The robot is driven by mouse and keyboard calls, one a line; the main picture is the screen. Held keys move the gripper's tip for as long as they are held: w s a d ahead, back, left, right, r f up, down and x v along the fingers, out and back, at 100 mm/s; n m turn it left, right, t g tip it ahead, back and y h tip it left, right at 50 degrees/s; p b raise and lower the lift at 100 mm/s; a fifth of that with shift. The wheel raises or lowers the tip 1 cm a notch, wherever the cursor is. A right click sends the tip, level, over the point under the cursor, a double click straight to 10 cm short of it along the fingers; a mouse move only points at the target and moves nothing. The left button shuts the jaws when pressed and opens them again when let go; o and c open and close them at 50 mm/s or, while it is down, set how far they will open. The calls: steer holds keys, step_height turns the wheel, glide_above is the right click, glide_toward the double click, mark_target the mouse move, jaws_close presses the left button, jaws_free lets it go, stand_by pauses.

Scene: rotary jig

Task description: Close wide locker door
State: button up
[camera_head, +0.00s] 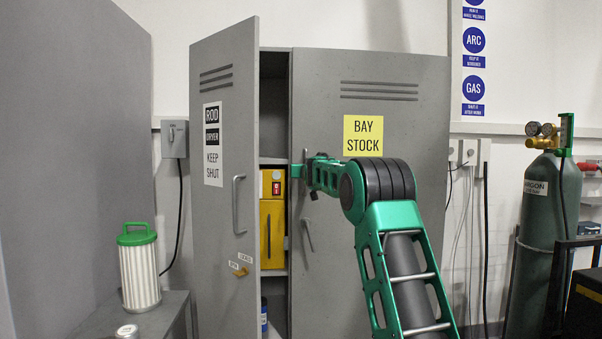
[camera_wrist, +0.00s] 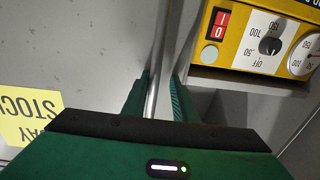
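A grey locker (camera_head: 274,66) has two doors. The left door (camera_head: 225,125), labelled rod dryer keep shut, stands swung out. It has a bar handle (camera_head: 238,205). The wide right door (camera_head: 395,120) carries a yellow bay stock sign (camera_head: 363,136) and a tilted handle (camera_head: 308,234); whether it sits flush is unclear. My gripper (camera_head: 299,170) is at the right door's inner edge, above that handle. In the wrist view my gripper (camera_wrist: 160,90) has its fingers apart, with a thin pale upright strip (camera_wrist: 158,85), probably that door's edge, between them. Contact is unclear.
A yellow oven (camera_head: 272,220) with a red switch stands on a shelf inside the locker, close to the fingers. A green-lidded canister (camera_head: 138,265) stands on a grey bench at left. A green gas cylinder (camera_head: 545,240) stands at right.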

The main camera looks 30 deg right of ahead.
steer(key=shift+s+d+r, duration=0.1)
steer(key=shift+s+d, duration=0.1)
steer(key=shift+d, duration=0.5)
steer(key=a+v, duration=0.1)
steer(key=v, duration=0.9)
steer(key=shift+a, duration=0.2)
steer(key=shift+s, duration=0.15)
steer(key=s+a+f+g+y, duration=0.15)
steer(key=s+f+g, duration=0.45)
steer(key=s+f, duration=0.95)
steer(key=s+a+f+g+y, duration=0.2)
steer(key=s+a+f, duration=0.3)
steer(key=s, duration=0.9)
steer(key=s+a+f+m+g+y, duration=0.1)
steer(key=s+a+f+g, duration=0.4)
steer(key=s, duration=1)
steer(key=s+a+f+g+y, duration=0.2)
steer(key=s+a+f, duration=0.4)
steer(key=s+f, duration=0.4)
steer(key=s+g, duration=0.1)
steer(key=s, duration=0.4)
steer(key=shift+m+g+y, duration=0.35)
steer(key=shift+m+g, duration=0.05)
